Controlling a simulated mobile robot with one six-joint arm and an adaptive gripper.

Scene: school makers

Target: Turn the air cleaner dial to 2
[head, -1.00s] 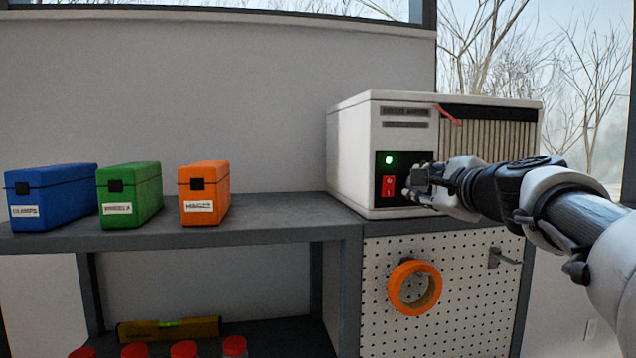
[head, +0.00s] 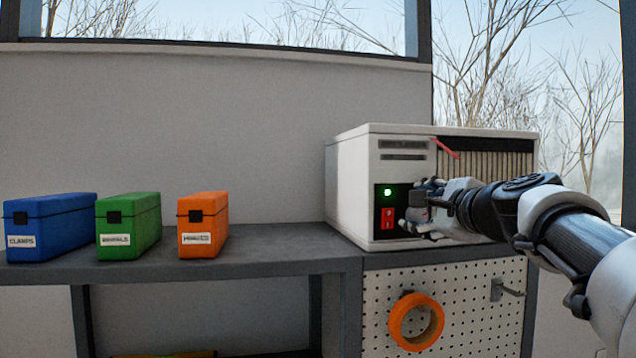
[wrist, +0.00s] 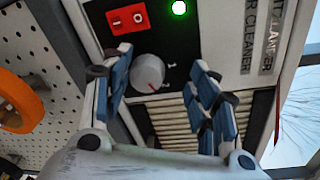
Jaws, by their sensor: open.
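The air cleaner (head: 350,190) is a white box with a pleated filter front, at the right end of the grey shelf. Its black control panel shows in the wrist view, with the round grey dial (wrist: 148,72). A short red mark on the dial points toward the bottom of that picture. Small figures stand around the dial, too small to read surely. My gripper (wrist: 160,62) is open, with one blue-padded finger on each side of the dial; I cannot tell whether either touches it. In the head view my gripper (head: 418,208) hides the dial.
A red rocker switch (wrist: 127,18) and a lit green lamp (wrist: 179,8) sit close to the dial. Blue (head: 50,225), green (head: 130,224) and orange (head: 203,223) boxes stand on the shelf to the left. An orange tape ring (head: 416,321) hangs on the pegboard below.

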